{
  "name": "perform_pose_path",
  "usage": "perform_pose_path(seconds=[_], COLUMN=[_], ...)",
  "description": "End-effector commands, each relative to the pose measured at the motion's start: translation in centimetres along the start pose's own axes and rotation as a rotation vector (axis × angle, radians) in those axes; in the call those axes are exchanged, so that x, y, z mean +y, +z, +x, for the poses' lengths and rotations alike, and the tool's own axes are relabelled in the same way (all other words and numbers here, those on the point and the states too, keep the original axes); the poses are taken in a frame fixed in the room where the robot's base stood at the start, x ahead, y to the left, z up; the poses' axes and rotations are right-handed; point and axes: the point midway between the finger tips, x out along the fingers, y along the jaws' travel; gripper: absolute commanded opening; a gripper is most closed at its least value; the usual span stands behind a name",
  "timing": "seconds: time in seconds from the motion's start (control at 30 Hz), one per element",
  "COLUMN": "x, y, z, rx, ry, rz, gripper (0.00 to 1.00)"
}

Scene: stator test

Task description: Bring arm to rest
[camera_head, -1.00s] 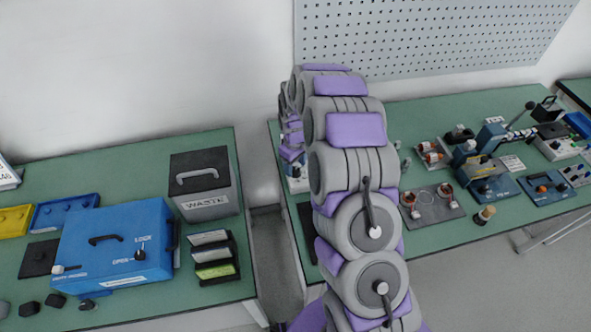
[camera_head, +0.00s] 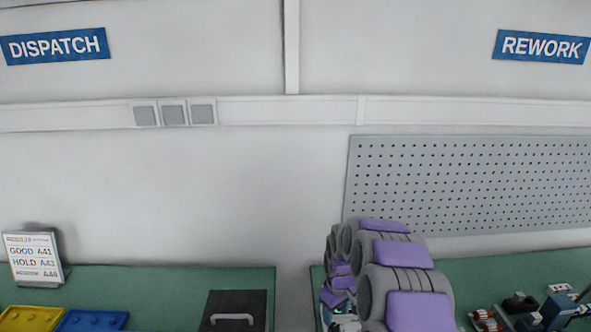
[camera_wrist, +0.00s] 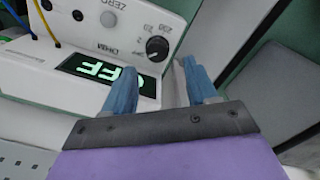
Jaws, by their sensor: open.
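My arm, grey with purple pads, rises at the lower right of the head view, with its far end folded down at its left side. My gripper (camera_wrist: 160,88) shows in the wrist view as two blue fingers held apart with nothing between them. Beyond the fingers is a white meter (camera_wrist: 108,62) with a black knob and a lit green display reading OFF. I cannot tell whether the fingers touch the meter. The fingertips are hidden in the head view.
Green benches stand left (camera_head: 170,280) and right, with a gap between them. The left holds a dark box (camera_head: 234,305), yellow and blue trays and a sign (camera_head: 34,258). Test devices (camera_head: 520,312) stand on the right bench. A pegboard (camera_head: 470,190) is on the wall behind.

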Motion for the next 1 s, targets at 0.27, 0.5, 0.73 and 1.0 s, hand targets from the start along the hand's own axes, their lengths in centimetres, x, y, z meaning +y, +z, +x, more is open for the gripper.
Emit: perform_pose_path(seconds=[0.27,0.5,0.73,1.0], x=[-2.6,-5.1,-7.4,-10.3], y=[2.7,5.9,9.3,13.8], z=[-4.9,-9.0,-12.2,-15.4], rx=[-0.004,-0.018,-0.031,-0.054], ry=[-0.019,-0.031,-0.041,-0.045], rz=[0.052,0.103,0.158,0.224], gripper=[0.57,0.57,0.57,0.57])
